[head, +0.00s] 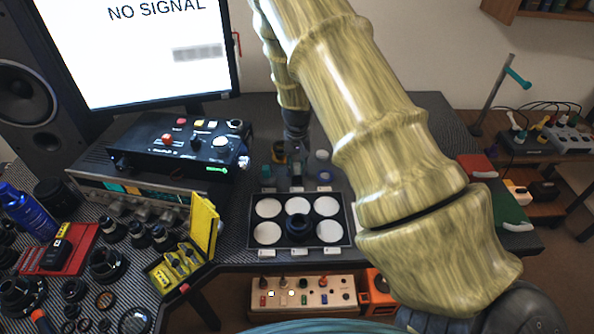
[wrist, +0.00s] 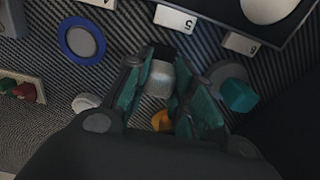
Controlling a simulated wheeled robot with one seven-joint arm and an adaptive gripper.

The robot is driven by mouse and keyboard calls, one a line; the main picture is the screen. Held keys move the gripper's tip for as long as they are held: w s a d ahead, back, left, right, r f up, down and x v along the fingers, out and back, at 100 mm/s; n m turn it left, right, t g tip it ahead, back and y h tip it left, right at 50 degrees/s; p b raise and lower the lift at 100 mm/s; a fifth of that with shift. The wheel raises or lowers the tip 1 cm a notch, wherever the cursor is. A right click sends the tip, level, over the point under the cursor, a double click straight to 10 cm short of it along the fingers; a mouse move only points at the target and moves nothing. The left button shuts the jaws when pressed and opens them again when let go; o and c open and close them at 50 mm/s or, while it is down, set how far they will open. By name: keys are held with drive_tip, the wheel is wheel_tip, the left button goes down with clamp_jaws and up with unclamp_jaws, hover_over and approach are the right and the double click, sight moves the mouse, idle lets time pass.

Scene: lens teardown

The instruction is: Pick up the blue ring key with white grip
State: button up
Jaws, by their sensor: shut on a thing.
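In the head view my gripper (head: 297,172) points down just behind the tray of white discs. I cannot tell whether the key touches the table or is lifted.
A blue ring with a pale centre (wrist: 82,40) lies to one side, and a teal-gripped piece (wrist: 238,95) stands close on the other. A yellow-orange item (wrist: 162,120) is near the fingers. The numbered tray (head: 342,243) and the black control box (head: 180,145) flank this spot.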

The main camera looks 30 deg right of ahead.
sight(297, 165)
wheel_tip(297, 165, up, 8)
drive_tip(key=shift+r+b, duration=0.25)
drive_tip(key=shift+b, duration=0.6)
